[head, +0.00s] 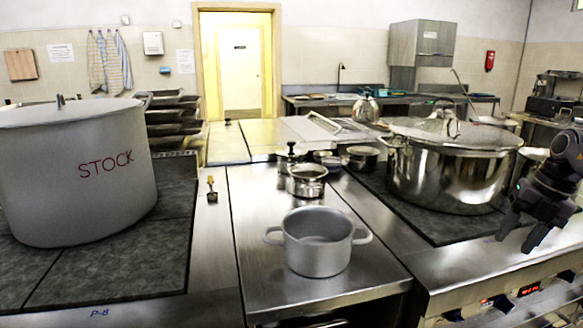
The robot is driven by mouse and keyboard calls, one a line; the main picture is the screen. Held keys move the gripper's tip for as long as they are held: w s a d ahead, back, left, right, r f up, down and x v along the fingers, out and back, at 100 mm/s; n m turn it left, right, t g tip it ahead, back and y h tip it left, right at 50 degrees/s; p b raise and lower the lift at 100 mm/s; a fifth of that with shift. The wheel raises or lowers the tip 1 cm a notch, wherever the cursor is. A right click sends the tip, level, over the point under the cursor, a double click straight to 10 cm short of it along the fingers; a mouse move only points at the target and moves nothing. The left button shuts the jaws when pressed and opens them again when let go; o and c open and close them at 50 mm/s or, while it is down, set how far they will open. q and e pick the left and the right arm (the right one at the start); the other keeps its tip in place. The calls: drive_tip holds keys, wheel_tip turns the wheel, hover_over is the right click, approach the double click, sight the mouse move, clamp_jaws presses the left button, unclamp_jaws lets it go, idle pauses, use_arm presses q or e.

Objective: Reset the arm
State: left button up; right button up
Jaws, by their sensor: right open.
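My right gripper (521,232) is at the right edge, its dark fingers pointing down and spread apart with nothing between them. It hangs over the front steel edge of the right cooktop, to the right of and in front of the large steel pot. My right arm comes in from the right edge behind it. My left gripper is not in the head view.
A grey STOCK pot (75,185) stands on the left cooktop. A lidded steel pot (450,170) stands on the right cooktop (383,197). A small two-handled pot (318,242) sits on the middle counter (262,275). Lidded pans stand behind it.

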drive_tip(key=s+d+f+m, duration=0.1)
drive_tip(key=s+d+m, duration=0.1)
drive_tip(key=s+d, duration=0.35)
drive_tip(key=s+d+f+m, duration=0.1)
drive_tip(key=s+d, duration=0.2)
drive_tip(key=d, duration=0.6)
drive_tip(key=w+a+f+t+y, duration=0.2)
drive_tip(key=a+f+t+y, duration=0.1)
drive_tip(key=a+f, duration=0.8)
drive_tip(key=w+a+f+t+y, duration=0.2)
drive_tip(key=a+f+t+y, duration=0.15)
drive_tip(key=a+f, duration=0.65)
drive_tip(key=s+a+f+m+t+h, duration=0.1)
drive_tip(key=s+f+m+h, duration=0.3)
drive_tip(key=s+m, duration=0.6)
drive_tip(key=s+a+f+m+h, duration=0.1)
drive_tip(key=s+f+m+h, duration=0.4)
drive_tip(key=s, duration=0.9)
drive_tip(key=a+r+m+t+y+p, duration=0.1)
drive_tip(key=a+m+y+p, duration=0.1)
drive_tip(key=a+m, duration=0.7)
drive_tip(key=a, duration=0.7)
drive_tip(key=shift+s+t, duration=0.35)
drive_tip(key=shift+s, duration=0.05)
